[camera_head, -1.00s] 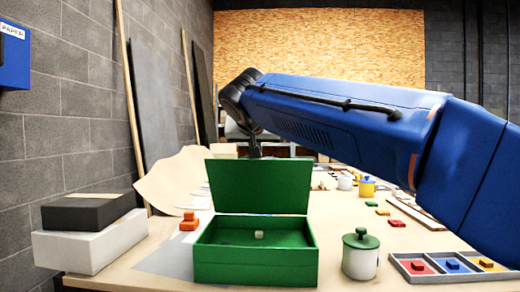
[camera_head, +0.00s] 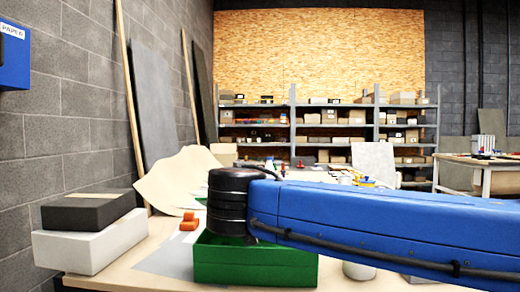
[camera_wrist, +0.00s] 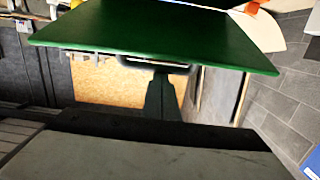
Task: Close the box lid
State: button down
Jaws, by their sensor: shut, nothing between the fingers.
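The green box (camera_head: 255,265) stands on the table in the head view, its upper part hidden behind my arm. A small piece of green beside my dark wrist joint looks like the lid (camera_head: 202,201); the rest of it is covered. In the wrist view the green lid (camera_wrist: 155,25) is a broad panel across the top. My gripper (camera_wrist: 157,72) is shut and empty, with its tips at or very near the lid's edge; I cannot tell whether they touch. The gripper is hidden in the head view, and the lid's angle cannot be made out there.
An orange block (camera_head: 189,222) lies left of the box. A white box (camera_head: 90,243) with a black box (camera_head: 88,210) on it stands at the table's left. A white cup (camera_head: 358,271) is partly hidden under my arm, right of the green box. Shelves stand far behind.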

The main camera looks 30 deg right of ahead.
jog(key=s+a+f, duration=0.1)
jog(key=f, duration=0.1)
jog(key=s+f, duration=0.1)
jog(key=f, duration=0.2)
jog(key=s+a+f, duration=0.1)
jog(key=f, duration=0.2)
jog(key=shift+s+a, duration=0.3)
jog(key=shift+s, duration=0.05)
jog(key=shift+s+a+f, duration=0.1)
jog(key=shift+s+f, duration=0.05)
jog(key=shift+f, duration=0.5)
jog(key=shift+s+f, duration=0.1)
jog(key=shift+f, duration=0.55)
jog(key=shift+a, duration=0.1)
notch_tip(320, 180, up, 6)
jog(key=s+a+f, duration=0.4)
jog(key=s+a, duration=0.1)
jog(key=s, duration=0.2)
jog(key=shift+s+f, duration=0.4)
